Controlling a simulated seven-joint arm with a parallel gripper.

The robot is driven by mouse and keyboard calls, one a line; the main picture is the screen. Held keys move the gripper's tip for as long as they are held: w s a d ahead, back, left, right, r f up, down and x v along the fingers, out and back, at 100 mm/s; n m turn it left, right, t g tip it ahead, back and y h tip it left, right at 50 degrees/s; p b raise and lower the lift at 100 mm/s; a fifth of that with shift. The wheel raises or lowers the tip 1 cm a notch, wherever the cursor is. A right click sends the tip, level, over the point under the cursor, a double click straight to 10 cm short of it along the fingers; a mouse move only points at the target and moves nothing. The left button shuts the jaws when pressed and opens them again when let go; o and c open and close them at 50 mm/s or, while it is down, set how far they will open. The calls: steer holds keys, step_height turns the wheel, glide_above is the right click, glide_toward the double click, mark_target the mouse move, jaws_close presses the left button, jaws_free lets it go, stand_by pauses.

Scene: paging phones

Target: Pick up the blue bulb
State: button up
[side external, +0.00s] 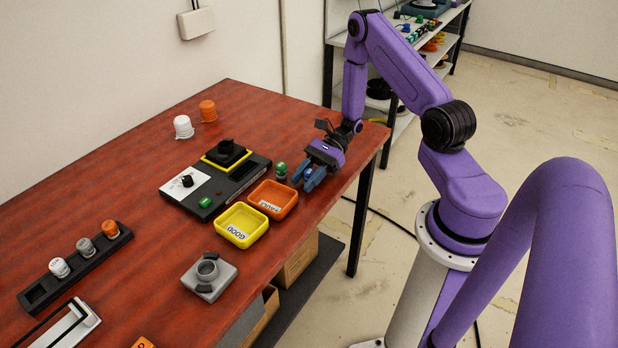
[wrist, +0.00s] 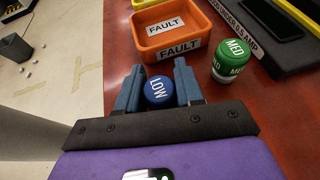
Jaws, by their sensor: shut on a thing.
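The blue bulb (wrist: 158,91), marked LOW, is between the two blue-grey fingers of my gripper (wrist: 157,88) in the wrist view. The fingers are shut on it. In the side view my gripper (side external: 310,180) is low over the right part of the red-brown table, and its fingers hide most of the bulb. I cannot tell whether the bulb touches the table. A green bulb (wrist: 233,58), marked MED, stands upright just right of my gripper in the wrist view. It also shows in the side view (side external: 281,170).
An orange FAULT tray (wrist: 172,32) lies just beyond my fingers. A yellow GOOD tray (side external: 241,224) is beside it. A black test unit (side external: 240,184) stands behind them. White (side external: 183,127) and orange (side external: 208,110) bulbs stand farther back. The table edge is close to my gripper.

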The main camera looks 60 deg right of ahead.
mark_target(306, 174)
steer(key=shift+r, duration=5)
